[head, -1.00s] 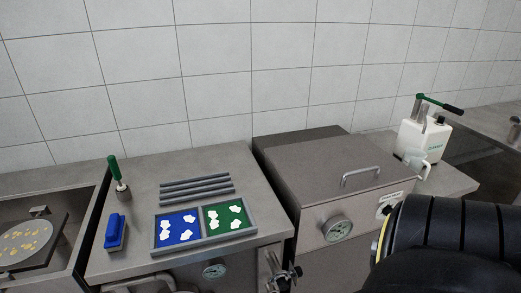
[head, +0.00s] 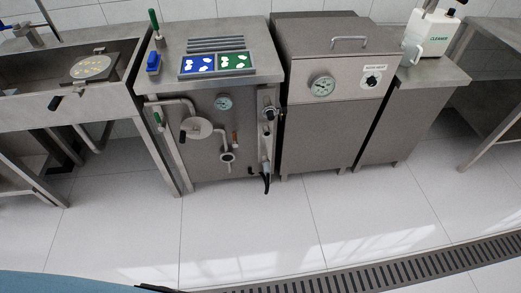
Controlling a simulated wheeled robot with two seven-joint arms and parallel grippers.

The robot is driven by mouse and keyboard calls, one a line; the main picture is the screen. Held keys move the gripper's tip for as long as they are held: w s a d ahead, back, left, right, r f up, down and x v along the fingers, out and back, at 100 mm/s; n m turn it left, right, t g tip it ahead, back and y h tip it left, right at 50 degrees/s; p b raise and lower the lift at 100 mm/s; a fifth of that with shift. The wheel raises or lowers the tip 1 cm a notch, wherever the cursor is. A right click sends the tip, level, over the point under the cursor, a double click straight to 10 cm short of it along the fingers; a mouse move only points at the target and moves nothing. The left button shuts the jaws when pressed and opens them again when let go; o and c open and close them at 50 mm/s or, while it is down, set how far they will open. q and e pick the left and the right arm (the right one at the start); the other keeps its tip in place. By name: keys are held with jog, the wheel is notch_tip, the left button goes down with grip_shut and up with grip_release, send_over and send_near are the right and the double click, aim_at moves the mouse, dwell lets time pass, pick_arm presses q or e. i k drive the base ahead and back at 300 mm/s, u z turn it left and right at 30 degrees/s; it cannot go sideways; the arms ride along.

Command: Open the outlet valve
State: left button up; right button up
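A steel cabinet (head: 190,170) with pipework on its front stands left of centre. A vertical pipe with fittings (head: 268,125) runs down its right front edge and ends low in a valve with a black handle (head: 266,181) pointing down. A green-handled fitting (head: 157,119) sits on the pipe at the cabinet's left front. A round plate (head: 196,128) and a short pipe with a ring-shaped end (head: 227,157) are between them. No label shows which fitting is the outlet valve, and I cannot tell whether any is open. Neither gripper is in view.
A tray of blue and green mats (head: 216,64), a blue brush (head: 153,62) and a green-handled tool (head: 155,22) are on the cabinet top. A sink (head: 60,70) is left, a lidded steel unit (head: 325,120) right. Tiled floor (head: 260,225) is clear before a drain grate (head: 400,270).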

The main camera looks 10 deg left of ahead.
aim_at(162, 128)
jog(key=u, duration=0.6)
jog(key=i, duration=0.85)
jog(key=z, duration=0.05)
